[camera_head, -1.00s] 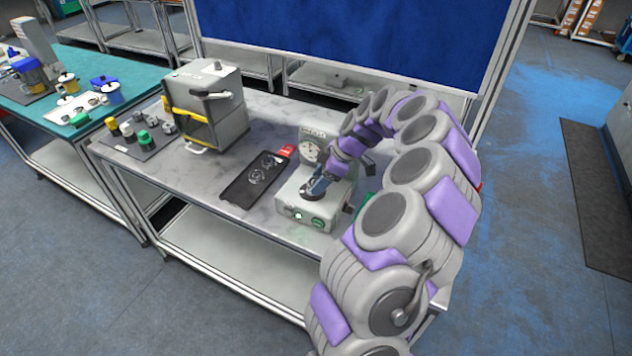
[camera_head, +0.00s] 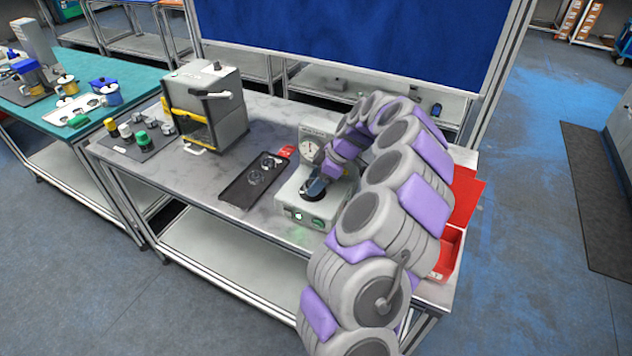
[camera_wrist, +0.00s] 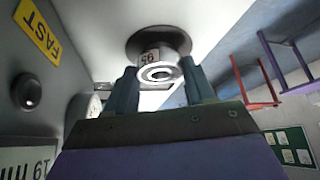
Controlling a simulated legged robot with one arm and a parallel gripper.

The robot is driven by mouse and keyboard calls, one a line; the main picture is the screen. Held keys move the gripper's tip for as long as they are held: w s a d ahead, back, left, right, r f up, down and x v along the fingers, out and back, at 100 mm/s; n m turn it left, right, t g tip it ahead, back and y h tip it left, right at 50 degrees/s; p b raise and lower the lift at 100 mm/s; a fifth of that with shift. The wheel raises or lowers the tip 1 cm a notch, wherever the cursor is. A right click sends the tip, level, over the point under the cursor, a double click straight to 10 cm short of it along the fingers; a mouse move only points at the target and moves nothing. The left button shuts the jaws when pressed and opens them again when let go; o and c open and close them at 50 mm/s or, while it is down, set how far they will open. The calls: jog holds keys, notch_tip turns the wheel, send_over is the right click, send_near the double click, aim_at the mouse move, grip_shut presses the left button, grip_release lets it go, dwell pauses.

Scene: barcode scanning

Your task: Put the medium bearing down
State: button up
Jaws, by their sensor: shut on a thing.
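The medium bearing (camera_wrist: 150,73), a shiny metal ring with a small printed label, is between the two fingers of my gripper (camera_wrist: 163,80) in the wrist view. It is right at the dark round plate (camera_wrist: 137,43) of the grey tester; I cannot tell whether it touches the plate. The bearing is too small and covered to make out there. My gripper is shut on the bearing.
A black tray (camera_head: 238,193) with round parts lies left of the tester. A grey machine with a yellow frame (camera_head: 208,100) and a mat with small parts (camera_head: 128,150) stand further left. A red bin (camera_head: 449,248) is at the right, partly behind my arm.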

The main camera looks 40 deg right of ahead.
jog(key=shift+f, duration=0.1)
jog(key=shift+f, duration=0.15)
jog(key=o, duration=1.1)
jog(key=shift+o, duration=0.2)
jog(key=shift+r+p, duration=0.2)
jog(key=shift+p, duration=0.4)
jog(key=p+v, duration=0.2)
jog(key=v, duration=1.5)
